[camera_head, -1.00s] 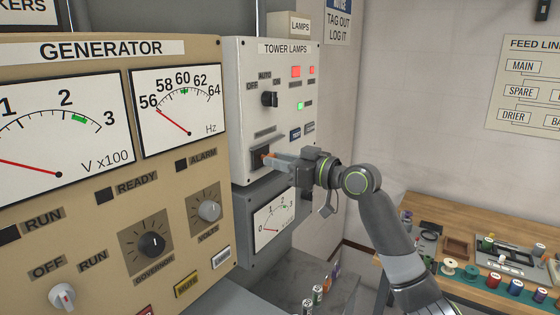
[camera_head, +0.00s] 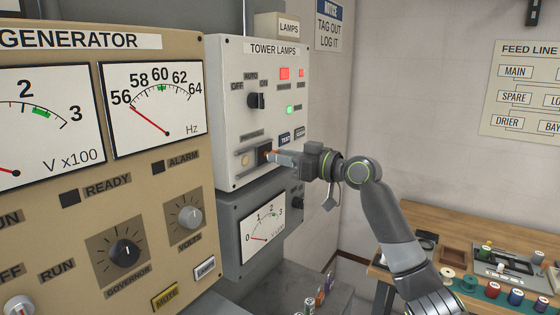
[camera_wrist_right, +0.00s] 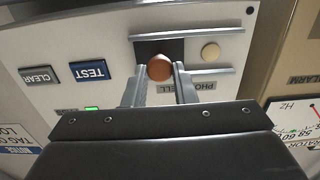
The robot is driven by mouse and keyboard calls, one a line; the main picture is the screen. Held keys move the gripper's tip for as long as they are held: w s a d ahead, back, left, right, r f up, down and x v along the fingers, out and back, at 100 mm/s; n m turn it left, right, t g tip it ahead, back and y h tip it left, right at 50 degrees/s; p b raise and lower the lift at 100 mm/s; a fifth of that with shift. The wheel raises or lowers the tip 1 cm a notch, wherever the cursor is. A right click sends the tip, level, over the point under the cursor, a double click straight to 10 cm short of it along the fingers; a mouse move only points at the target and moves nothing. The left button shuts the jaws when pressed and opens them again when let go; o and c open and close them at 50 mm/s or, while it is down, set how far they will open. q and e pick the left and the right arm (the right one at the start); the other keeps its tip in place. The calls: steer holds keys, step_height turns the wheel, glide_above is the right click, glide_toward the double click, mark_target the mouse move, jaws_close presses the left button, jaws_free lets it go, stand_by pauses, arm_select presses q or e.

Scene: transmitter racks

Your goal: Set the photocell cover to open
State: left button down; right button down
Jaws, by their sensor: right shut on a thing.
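The photocell cover (camera_head: 263,150) is a small dark plate with an orange-brown knob, between two rails low on the white Tower Lamps panel (camera_head: 225,110). In the right wrist view the dark cover (camera_wrist_right: 142,46) sits beside the round cream photocell (camera_wrist_right: 210,52), which is uncovered. The photocell (camera_head: 245,159) also shows in the head view, left of the cover. My right gripper (camera_head: 270,155) is shut on the knob (camera_wrist_right: 160,67), with one finger on each side of it. My left gripper is not in view.
TEST (camera_wrist_right: 90,71) and CLEAR (camera_wrist_right: 39,75) buttons sit close to the cover. A selector knob (camera_head: 256,101) is above it, and a grey meter box (camera_head: 260,225) below. The tan Generator panel (camera_head: 130,190) stands left. A workbench (camera_head: 450,235) with spools is at right.

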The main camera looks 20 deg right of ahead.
steer(key=shift+d+r, duration=0.1)
steer(key=shift+r, duration=0.05)
steer(key=c, duration=1.5)
jaws_free()
steer(key=shift+w, duration=0.1)
steer(key=o, duration=0.3)
steer(key=shift+w+d, duration=0.1)
steer(key=shift+d, duration=0.15)
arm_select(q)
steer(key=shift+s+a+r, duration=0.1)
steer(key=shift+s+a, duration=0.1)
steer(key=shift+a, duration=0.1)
arm_select(e)
steer(key=shift+f, duration=0.2)
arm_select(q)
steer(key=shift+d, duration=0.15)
arm_select(e)
steer(key=shift+a, duration=0.1)
arm_select(q)
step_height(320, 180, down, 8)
steer(key=b, duration=0.8)
arm_select(e)
steer(key=shift+v, duration=8.75)
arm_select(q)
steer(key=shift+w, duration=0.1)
